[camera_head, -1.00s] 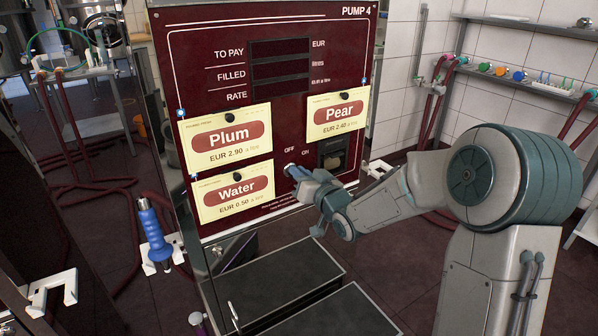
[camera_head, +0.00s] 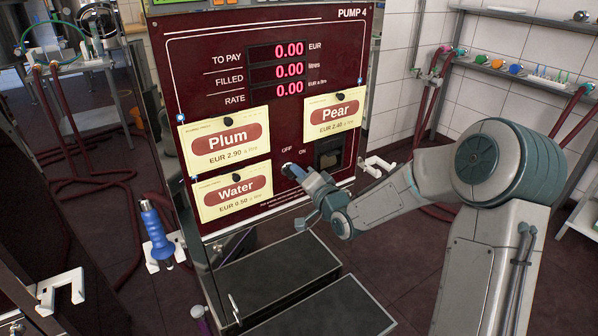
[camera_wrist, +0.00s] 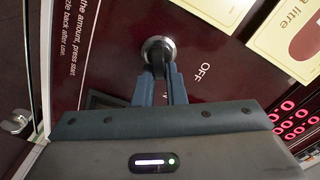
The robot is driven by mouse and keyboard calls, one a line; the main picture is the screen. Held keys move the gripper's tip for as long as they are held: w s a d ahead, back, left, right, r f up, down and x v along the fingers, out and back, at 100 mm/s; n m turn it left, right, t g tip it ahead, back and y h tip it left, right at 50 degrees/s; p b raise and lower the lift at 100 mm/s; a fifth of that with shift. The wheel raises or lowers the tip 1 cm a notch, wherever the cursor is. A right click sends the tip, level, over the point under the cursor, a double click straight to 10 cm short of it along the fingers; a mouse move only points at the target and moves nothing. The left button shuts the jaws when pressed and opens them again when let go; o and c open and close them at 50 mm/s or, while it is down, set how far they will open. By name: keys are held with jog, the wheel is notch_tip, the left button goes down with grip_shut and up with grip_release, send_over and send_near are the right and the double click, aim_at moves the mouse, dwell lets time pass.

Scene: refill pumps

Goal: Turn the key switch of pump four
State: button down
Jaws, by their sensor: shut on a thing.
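Pump 4 (camera_head: 338,62) has a dark red front panel facing me. Its display (camera_head: 276,70) is lit and shows 0.00 on three lines. My gripper (camera_head: 293,171) reaches the panel below the OFF and ON labels. In the wrist view its two blue-grey fingers (camera_wrist: 160,86) are shut on the key of the round metal key switch (camera_wrist: 158,46). The OFF label lies beside the switch there; the ON label is mostly hidden behind my gripper.
Plum (camera_head: 227,140), Pear (camera_head: 335,112) and Water (camera_head: 232,192) cards hang on the panel around the switch. A dark square recess (camera_head: 328,152) is right of my gripper. A blue-handled nozzle (camera_head: 156,233) hangs at left. Dark platforms (camera_head: 275,275) stand below.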

dwell(0.5)
jog(key=c, duration=1.5)
grip_release()
jog(key=v, duration=1.4)
jog(key=shift+p, duration=0.3)
